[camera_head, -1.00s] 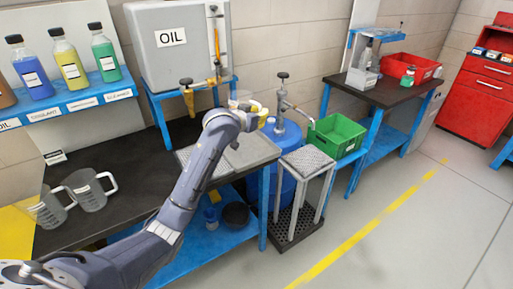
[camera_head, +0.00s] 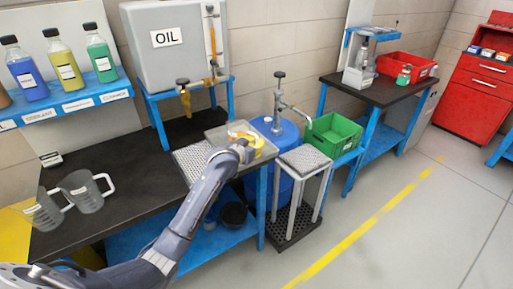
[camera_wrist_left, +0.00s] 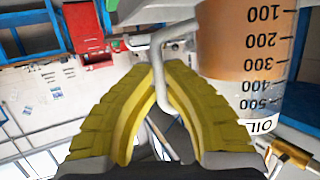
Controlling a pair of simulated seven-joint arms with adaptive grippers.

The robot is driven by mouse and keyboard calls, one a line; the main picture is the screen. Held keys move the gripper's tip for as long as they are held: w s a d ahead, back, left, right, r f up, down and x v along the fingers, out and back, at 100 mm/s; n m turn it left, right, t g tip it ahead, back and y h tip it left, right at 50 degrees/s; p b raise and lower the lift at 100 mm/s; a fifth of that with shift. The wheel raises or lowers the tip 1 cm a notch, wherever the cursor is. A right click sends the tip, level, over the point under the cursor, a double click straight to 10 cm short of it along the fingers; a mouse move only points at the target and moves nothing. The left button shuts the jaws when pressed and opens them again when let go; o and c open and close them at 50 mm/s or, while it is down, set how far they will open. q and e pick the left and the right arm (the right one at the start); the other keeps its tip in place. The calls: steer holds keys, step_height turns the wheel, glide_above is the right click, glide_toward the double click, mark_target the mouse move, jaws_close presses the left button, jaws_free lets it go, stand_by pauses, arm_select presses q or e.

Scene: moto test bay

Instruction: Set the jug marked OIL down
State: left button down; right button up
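The jug marked OIL (camera_wrist_left: 245,60) is clear with a dark scale and holds orange-brown liquid. In the left wrist view it is at the upper right, its print upside down. My left gripper (camera_wrist_left: 157,78) has its yellow fingers closed around the jug's handle (camera_wrist_left: 160,92). In the head view, the jug (camera_head: 237,127) and the left gripper (camera_head: 250,143) are at the grey tray (camera_head: 213,133) at the bench's right end. The arm partly hides the jug, and I cannot tell whether its base touches the tray. My right gripper is not in view.
Two empty jugs (camera_head: 84,191) stand on the dark bench (camera_head: 125,190). The OIL tank (camera_head: 170,55) with its tap (camera_head: 184,95) is behind. A blue drum with a pump (camera_head: 278,105), a green bin (camera_head: 335,135) and a perforated stand (camera_head: 304,158) are to the right.

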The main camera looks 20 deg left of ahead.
arm_select(q)
steer(key=shift+f, duration=0.85)
steer(key=c, duration=2)
jaws_free()
steer(key=shift+f, duration=0.2)
steer(key=o, duration=0.5)
steer(key=shift+c, duration=0.2)
steer(key=shift+r, duration=0.15)
